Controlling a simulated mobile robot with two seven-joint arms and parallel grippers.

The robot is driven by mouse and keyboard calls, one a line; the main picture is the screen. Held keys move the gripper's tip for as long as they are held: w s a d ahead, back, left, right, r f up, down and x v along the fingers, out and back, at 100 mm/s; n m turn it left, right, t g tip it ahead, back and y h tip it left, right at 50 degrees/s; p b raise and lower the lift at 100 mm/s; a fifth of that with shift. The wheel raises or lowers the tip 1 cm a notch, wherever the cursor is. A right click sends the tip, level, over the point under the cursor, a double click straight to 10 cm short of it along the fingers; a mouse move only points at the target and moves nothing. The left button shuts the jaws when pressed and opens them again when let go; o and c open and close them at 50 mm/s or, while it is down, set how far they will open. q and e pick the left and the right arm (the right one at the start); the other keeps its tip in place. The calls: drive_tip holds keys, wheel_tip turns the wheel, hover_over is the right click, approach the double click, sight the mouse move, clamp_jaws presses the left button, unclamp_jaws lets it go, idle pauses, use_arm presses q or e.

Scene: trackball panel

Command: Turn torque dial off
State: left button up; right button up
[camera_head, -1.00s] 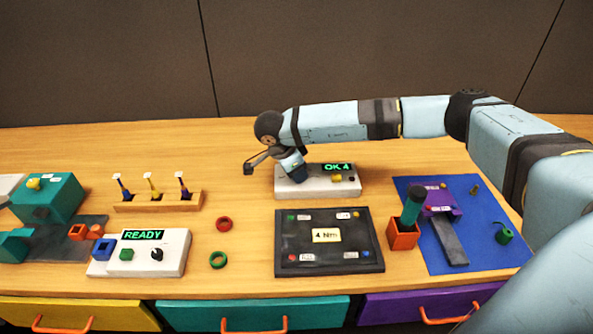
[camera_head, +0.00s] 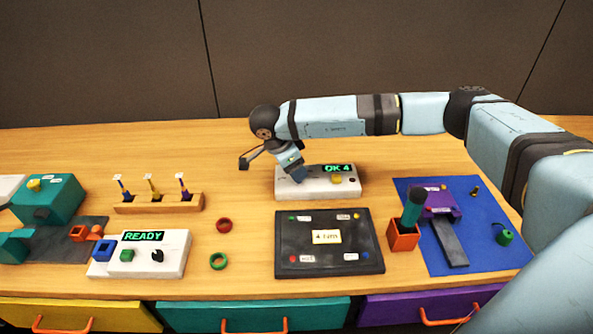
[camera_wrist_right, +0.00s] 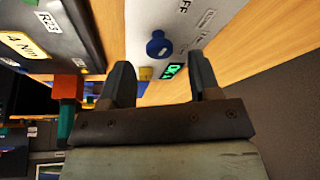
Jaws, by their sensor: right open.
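The torque dial (camera_wrist_right: 158,45) is a round blue knob on a white box (camera_head: 325,190) with a green "OK 4" display (camera_head: 338,168). In the right wrist view, "OFF" and other marks are printed beside the knob. My right gripper (camera_wrist_right: 160,60) is open and empty, its fingers apart on either side of the view, with the knob showing between and just beyond the tips. In the head view my right gripper (camera_head: 298,172) is over the left part of the box and hides most of the dial. I cannot tell whether it touches. My left gripper is out of view.
A dark panel marked "4 Nm" (camera_head: 328,256) lies in front of the box. An orange holder (camera_head: 402,236) with a teal-handled tool stands to its right. A white "READY" box (camera_head: 172,262) and a wooden rack (camera_head: 160,203) are left. Bare table lies behind.

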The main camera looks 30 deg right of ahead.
drive_tip(key=v, duration=1.1)
drive_tip(key=shift+r, duration=0.15)
drive_tip(key=shift+a, duration=0.1)
